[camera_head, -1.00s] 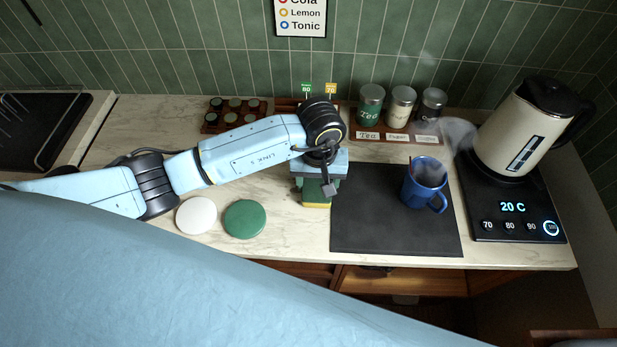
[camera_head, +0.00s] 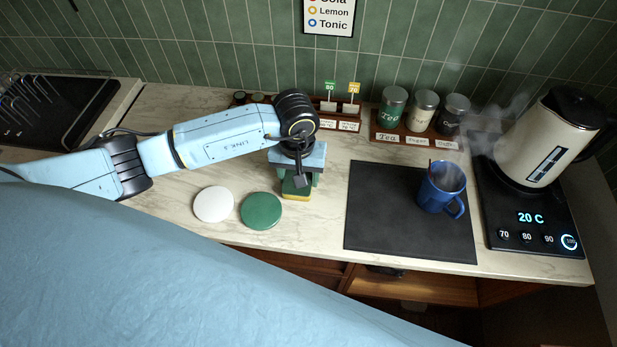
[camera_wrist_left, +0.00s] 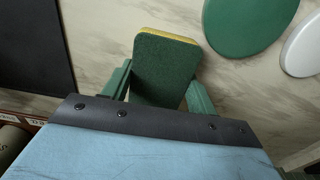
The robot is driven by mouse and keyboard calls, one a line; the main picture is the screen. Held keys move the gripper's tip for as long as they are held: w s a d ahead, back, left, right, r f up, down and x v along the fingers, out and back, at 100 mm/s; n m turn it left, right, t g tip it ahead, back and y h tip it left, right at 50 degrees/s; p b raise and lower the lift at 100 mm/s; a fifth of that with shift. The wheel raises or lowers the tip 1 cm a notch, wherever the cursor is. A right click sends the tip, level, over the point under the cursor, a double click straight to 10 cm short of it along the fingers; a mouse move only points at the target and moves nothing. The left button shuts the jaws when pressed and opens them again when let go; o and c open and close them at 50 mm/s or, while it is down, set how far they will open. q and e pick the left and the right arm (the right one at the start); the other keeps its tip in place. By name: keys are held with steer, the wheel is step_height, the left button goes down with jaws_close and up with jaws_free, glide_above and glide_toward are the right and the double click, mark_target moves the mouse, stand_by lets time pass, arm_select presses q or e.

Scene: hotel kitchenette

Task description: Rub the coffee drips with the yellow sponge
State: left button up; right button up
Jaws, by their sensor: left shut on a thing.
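The sponge (camera_head: 297,189), green on top with a yellow layer beneath, is between the fingers of my left gripper (camera_head: 297,178), which is shut on it. It is over the marble counter, between the green disc and the black mat. The wrist view shows the sponge (camera_wrist_left: 165,65) reaching out beyond the green fingers (camera_wrist_left: 160,88). I cannot tell whether its underside touches the counter. I cannot make out coffee drips for certain; brownish streaks on the marble may be veining, and the gripper and sponge hide part of the counter. My right gripper is not in view.
A green disc (camera_head: 261,211) and a white disc (camera_head: 213,204) lie left of the sponge. A black mat (camera_head: 390,225) with a steaming blue mug (camera_head: 436,192) lies to the right. A kettle (camera_head: 542,140) on its base and a canister rack (camera_head: 415,139) stand beyond.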

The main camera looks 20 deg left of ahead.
arm_select(q)
steer(key=shift+r+p, duration=2.25)
steer(key=shift+r, duration=1.8)
